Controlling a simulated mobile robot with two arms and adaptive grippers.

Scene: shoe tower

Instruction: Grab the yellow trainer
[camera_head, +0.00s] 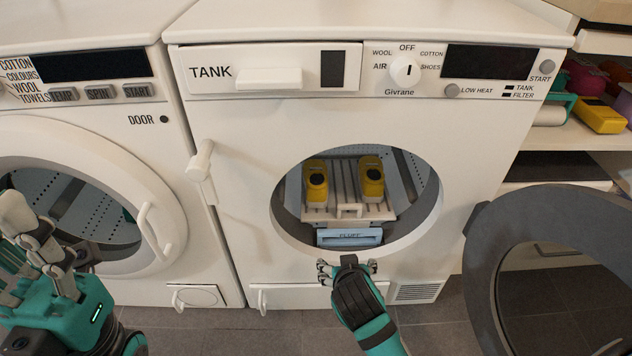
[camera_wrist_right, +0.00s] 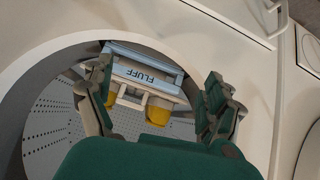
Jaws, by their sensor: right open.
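Two yellow trainers with dark openings, the left one (camera_head: 316,186) and the right one (camera_head: 371,180), sit side by side on a pale slatted rack (camera_head: 345,211) inside the open right-hand machine. In the right wrist view the yellow ends of both show under the rack (camera_wrist_right: 158,114), partly hidden. My right gripper (camera_head: 347,266) is open and empty, in front of the lower rim of the round opening, apart from the trainers. My left gripper (camera_head: 40,245) is at the far left in front of the other machine; its jaw state is unclear.
A pale blue FLUFF filter (camera_head: 349,237) sits below the rack at the opening's lower edge. The round door (camera_head: 487,260) hangs open at the right. The left machine's door (camera_head: 160,230) is shut. A shelf at the right holds a yellow item (camera_head: 600,117) and other things.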

